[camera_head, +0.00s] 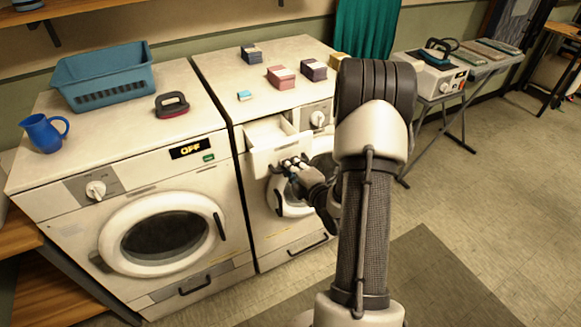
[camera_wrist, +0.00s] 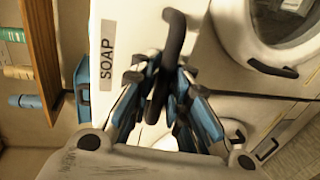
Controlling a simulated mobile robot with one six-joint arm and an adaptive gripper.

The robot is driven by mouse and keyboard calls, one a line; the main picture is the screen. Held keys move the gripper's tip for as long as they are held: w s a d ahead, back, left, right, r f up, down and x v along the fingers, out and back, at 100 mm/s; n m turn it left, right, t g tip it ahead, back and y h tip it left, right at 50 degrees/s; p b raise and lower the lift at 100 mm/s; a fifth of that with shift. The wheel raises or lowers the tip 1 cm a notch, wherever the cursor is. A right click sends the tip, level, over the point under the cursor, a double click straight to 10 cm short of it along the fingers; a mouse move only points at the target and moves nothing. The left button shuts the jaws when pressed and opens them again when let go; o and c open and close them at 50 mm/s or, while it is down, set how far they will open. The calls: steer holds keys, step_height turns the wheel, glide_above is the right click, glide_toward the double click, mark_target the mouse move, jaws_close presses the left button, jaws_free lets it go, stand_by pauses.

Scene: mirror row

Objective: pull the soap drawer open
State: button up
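The soap drawer (camera_head: 270,143) sticks out of the top left front of the right-hand washing machine, and its hollow inside shows from above. In the wrist view its white front (camera_wrist: 112,85) carries a SOAP label, turned sideways by the camera. A dark bar handle (camera_wrist: 174,38) stands out from this front. My gripper (camera_head: 292,165) is at the drawer's front. In the wrist view the blue-padded fingers (camera_wrist: 162,78) lie on both sides of the handle and appear closed on it. My fingers hide part of the handle.
The right washer's round door (camera_head: 288,200) is below the drawer. Several small boxes (camera_head: 281,77) stand on its top. The left washer (camera_head: 120,140) holds a blue basket (camera_head: 104,78), a blue jug (camera_head: 44,132) and a dark red-handled object (camera_head: 171,104).

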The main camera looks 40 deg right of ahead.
steer(key=shift+s, duration=0.1)
steer(key=v, duration=0.7)
steer(key=shift+s+a, duration=0.1)
steer(key=shift+s, duration=0.05)
stand_by(0.6)
steer(key=w+a+r+m+g, duration=0.2)
steer(key=a+r+m+g, duration=0.4)
steer(key=a+r+m, duration=0.35)
steer(key=s+a+r+m+g+y, duration=0.1)
steer(key=s+a+r+m, duration=0.1)
steer(key=s+a, duration=0.4)
steer(key=s+a+r+m+g+y, duration=0.1)
steer(key=s+a+r+m+g, duration=0.1)
steer(key=s+a, duration=0.4)
steer(key=s+a+r+m+g+y, duration=0.1)
steer(key=s+a+r+m, duration=0.1)
steer(key=s+a, duration=0.4)
steer(key=shift+s+a+r+g+y, duration=0.25)
steer(key=shift+s+a+g+y, duration=0.05)
steer(key=shift+s+a, duration=0.1)
